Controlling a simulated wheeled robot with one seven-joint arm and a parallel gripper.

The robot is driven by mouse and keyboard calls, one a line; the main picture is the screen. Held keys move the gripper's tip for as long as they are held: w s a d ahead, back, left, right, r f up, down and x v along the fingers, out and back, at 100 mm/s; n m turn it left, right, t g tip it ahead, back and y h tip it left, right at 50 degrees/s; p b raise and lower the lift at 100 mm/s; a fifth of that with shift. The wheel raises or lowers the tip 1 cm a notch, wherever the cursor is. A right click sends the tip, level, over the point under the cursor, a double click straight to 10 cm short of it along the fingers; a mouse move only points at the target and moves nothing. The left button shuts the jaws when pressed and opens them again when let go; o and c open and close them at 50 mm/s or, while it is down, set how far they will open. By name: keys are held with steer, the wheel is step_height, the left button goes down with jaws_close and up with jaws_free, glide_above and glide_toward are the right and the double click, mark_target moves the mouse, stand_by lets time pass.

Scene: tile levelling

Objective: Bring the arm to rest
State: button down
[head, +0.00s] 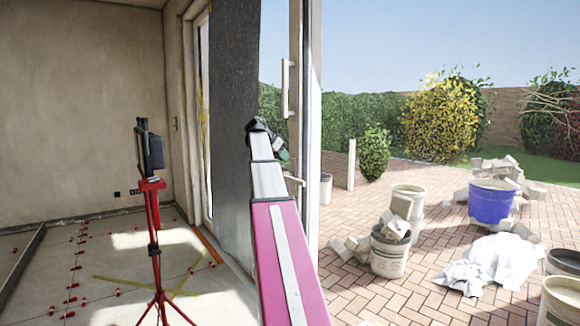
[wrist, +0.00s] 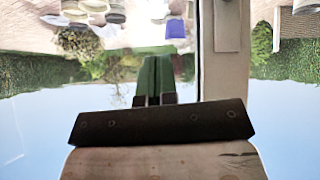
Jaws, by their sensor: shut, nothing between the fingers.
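My arm rises from the bottom middle of the head view and reaches forward at the open doorway. My gripper (wrist: 165,62) shows in the wrist view with its two green fingers side by side and shut, with nothing between them. In the head view only a small green part of my gripper (head: 283,155) shows past the dark wrist; the rest is hidden. The wrist view is upside down, with sky behind and below the fingers. The gripper touches nothing that I can see.
A door frame with a handle (head: 287,88) stands close to the arm. A red tripod (head: 153,230) stands on the left, among red tile clips on the floor. Outside on the paving are a blue tub (head: 491,204), a bucket of rubble (head: 389,256) and white crumpled sheeting (head: 489,264).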

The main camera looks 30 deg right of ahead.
steer(key=s+a+f+n+y, duration=0.25)
steer(key=a+f, duration=0.45)
steer(key=f, duration=0.4)
steer(key=s+a+f+n+t+y, duration=0.1)
steer(key=a+f+n, duration=0.4)
steer(key=f, duration=0.6)
steer(key=s+a+f+n+y, duration=0.1)
steer(key=a+f+n, duration=0.1)
steer(key=a+f, duration=0.75)
steer(key=s+a+f+n+y, duration=0.2)
steer(key=s+a+f, duration=0.6)
steer(key=f, duration=0.4)
steer(key=s+a+f+n+g+y, duration=0.1)
steer(key=s+a+f+n+y, duration=0.1)
steer(key=s+a+f+n, duration=0.3)
steer(key=s+a+f, duration=0.4)
steer(key=s+f, duration=0.2)
steer(key=shift+s+f+y, duration=0.25)
steer(key=shift+f+y, duration=0.1)
steer(key=shift+d, duration=0.2)
